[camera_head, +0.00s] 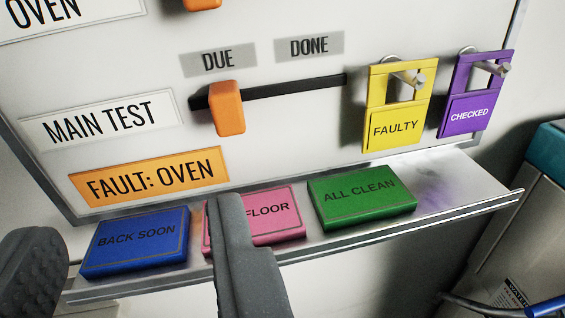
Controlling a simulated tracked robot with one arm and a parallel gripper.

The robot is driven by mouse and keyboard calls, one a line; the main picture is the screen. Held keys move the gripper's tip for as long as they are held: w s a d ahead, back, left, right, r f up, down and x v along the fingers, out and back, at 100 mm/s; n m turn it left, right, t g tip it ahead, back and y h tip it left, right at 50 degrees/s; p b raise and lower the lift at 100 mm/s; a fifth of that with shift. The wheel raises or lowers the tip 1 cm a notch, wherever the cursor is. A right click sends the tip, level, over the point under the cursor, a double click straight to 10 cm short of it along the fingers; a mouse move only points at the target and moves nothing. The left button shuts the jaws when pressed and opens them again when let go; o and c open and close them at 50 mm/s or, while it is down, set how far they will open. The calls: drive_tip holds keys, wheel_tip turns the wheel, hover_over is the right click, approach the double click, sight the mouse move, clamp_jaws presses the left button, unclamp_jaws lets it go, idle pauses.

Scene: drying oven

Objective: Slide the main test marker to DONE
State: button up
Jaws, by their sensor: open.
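The main test marker is an orange slider (228,108) on a dark horizontal slot (290,88) in a white board. It stands at the left end of the slot, under the DUE label (218,60). The DONE label (309,46) is above the right part of the slot. The MAIN TEST label (101,123) is left of the slider. My gripper (135,235) is open, with one finger at the lower left and one at the lower middle. It is below the slider and appears empty. The right finger hides part of the pink block.
A ledge (455,205) under the board holds a blue block (135,240), a pink block (275,216) and a green block (362,198). Yellow FAULTY (396,125) and purple CHECKED (468,115) tags hang on pegs at right. An orange FAULT: OVEN plate (150,177) is below MAIN TEST.

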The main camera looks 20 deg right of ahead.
sight(228, 115)
drive_tip(key=w+d, duration=0.2)
drive_tip(key=w, duration=0.1)
drive_tip(key=w+d+f+h, duration=0.1)
drive_tip(key=w+d, duration=0.1)
drive_tip(key=w, duration=0.2)
drive_tip(key=w+d+f+h, duration=0.1)
drive_tip(key=w+d, duration=0.1)
drive_tip(key=w, duration=0.1)
drive_tip(key=shift+w+d+f+t, duration=0.1)
drive_tip(key=shift+w+t, duration=0.05)
drive_tip(key=shift+t, duration=0.15)
drive_tip(key=shift+w+d, duration=0.15)
drive_tip(key=shift+w, duration=0.35)
clamp_jaws()
